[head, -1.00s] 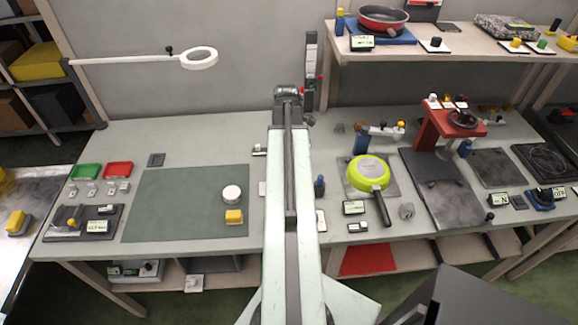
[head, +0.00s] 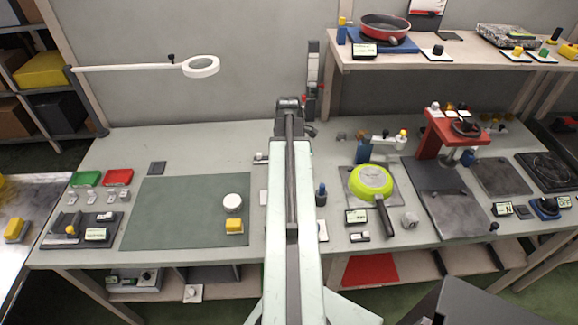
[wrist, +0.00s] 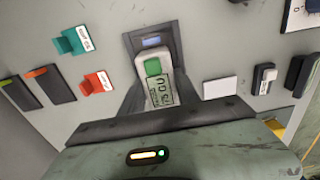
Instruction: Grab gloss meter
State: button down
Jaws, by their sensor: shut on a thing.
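In the wrist view, a light grey hand-sized meter (wrist: 158,94) with a green button and a small digital display sits between the dark fingers of my gripper (wrist: 153,52). This appears to be the gloss meter, and the gripper is shut on it. A small blue-lit screen shows just beyond it. I cannot tell whether the meter still touches the surface below. In the head view, my arm reaches toward the back of the bench and hides the gripper and the meter.
Around the meter lie a teal labelled block (wrist: 72,41), a red labelled block (wrist: 94,84), a white card (wrist: 220,87) and dark blocks. On the bench, a green pan (head: 371,181) and a red stand (head: 428,134) are right of my arm; a green mat (head: 185,215) is left.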

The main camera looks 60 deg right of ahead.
notch_tip(320, 180, up, 10)
jog(key=p, duration=0.9)
jog(key=shift+f, duration=0.2)
